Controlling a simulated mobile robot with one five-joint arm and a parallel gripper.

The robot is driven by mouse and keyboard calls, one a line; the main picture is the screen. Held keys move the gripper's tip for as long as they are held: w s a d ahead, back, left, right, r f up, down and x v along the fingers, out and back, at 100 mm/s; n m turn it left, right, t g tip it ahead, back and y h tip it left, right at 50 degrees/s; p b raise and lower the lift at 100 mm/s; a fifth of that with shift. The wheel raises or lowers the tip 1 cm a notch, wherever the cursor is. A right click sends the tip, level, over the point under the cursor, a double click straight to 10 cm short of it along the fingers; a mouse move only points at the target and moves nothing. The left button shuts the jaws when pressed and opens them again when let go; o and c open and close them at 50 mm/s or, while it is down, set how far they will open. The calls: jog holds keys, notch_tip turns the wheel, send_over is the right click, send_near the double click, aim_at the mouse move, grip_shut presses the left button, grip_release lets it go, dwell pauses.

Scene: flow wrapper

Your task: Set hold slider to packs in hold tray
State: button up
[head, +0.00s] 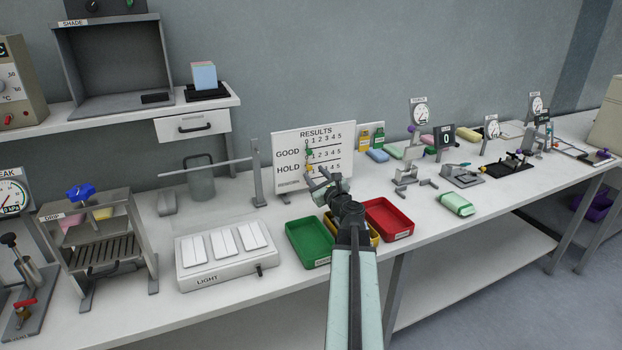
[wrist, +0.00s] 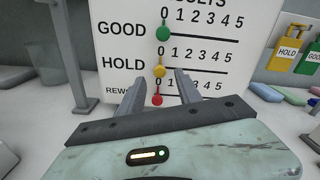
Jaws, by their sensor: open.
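The white results board (head: 340,150) stands upright at the back of the bench, and it fills the upper wrist view (wrist: 215,60). Its yellow HOLD slider (wrist: 159,71) sits under the 0 at the left end of its row. My gripper (head: 320,180) is open and empty in front of the board. In the wrist view its fingertips (wrist: 158,80) show on either side of the yellow slider; I cannot tell whether they touch it. The yellow tray (head: 373,238) is mostly hidden behind my arm, so its contents cannot be made out.
The green slider (wrist: 163,33) is above, under 0 in the GOOD row. The red slider (wrist: 157,99) is just below, between my fingers in the picture. A green tray (head: 308,243) and a red tray (head: 388,218) flank the yellow one.

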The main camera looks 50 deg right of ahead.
aim_at(309, 166)
jog(key=x, duration=0.3)
jog(key=shift+r, duration=0.1)
jog(key=shift+s, duration=0.1)
grip_shut()
dwell(1.2)
